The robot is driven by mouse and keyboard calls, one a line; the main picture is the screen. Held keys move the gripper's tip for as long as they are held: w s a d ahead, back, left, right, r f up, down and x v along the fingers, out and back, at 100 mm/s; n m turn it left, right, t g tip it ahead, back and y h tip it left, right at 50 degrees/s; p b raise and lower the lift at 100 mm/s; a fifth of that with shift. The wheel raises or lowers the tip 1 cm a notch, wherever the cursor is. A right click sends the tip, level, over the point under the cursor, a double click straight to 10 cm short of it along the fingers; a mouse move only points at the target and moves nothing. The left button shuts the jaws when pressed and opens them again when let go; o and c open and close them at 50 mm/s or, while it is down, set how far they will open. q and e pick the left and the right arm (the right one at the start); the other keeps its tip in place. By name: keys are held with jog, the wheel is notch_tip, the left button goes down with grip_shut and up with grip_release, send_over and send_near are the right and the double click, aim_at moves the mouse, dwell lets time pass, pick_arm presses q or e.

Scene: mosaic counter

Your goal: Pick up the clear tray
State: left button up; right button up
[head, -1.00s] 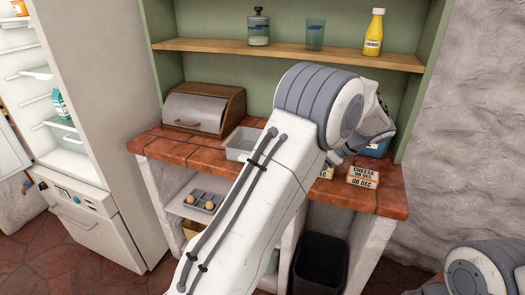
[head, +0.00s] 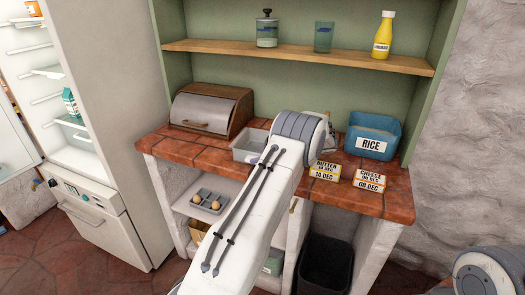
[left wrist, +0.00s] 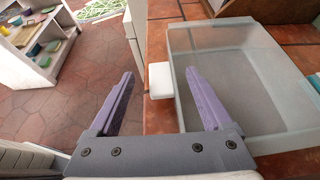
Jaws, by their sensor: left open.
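The clear tray (head: 244,154) is a translucent, empty box on the tiled counter, right of the bread box and partly covered by my left arm in the head view. In the left wrist view the tray (left wrist: 280,142) fills the right side, with a small white block-like handle (left wrist: 160,82) on its left wall. My left gripper (left wrist: 158,76) is open and empty. In that view its purple fingers lie either side of the handle, the right one overlapping the tray's wall; contact cannot be told. Its fingers are hidden in the head view. My right gripper is out of view.
The wooden bread box (head: 211,110) stands left of the tray. A blue rice bin (head: 373,135), a butter card (head: 325,171) and a cheese card (head: 370,179) are to the right. A shelf (head: 300,54) runs above, and a dark bin (head: 323,263) stands below.

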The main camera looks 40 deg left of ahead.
aim_at(253, 155)
pick_arm(q)
jog(key=p+x, duration=0.1)
jog(key=x, duration=0.3)
grip_shut()
jog(key=shift+r, duration=0.1)
jog(key=shift+r, duration=0.15)
